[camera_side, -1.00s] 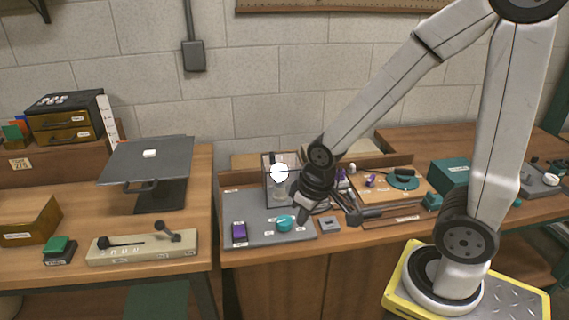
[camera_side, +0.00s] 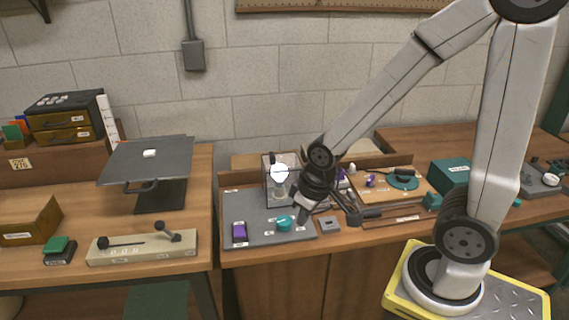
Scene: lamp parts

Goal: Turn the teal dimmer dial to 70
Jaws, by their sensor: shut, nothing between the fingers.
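The teal dimmer dial (camera_side: 284,223) sits on the front part of a grey board (camera_side: 262,233) on the middle bench. Small white labels lie around it; their numbers are too small to read, and I cannot tell the dial's setting. My gripper (camera_side: 303,218) is shut and empty, pointing down just to the right of the dial. I cannot tell whether its tips touch the dial. A white lamp bulb (camera_side: 279,173) stands at the back of the board in a clear-sided frame.
A small grey block (camera_side: 329,223) lies right of my gripper. A wooden tray (camera_side: 388,190) with lamp parts is farther right.

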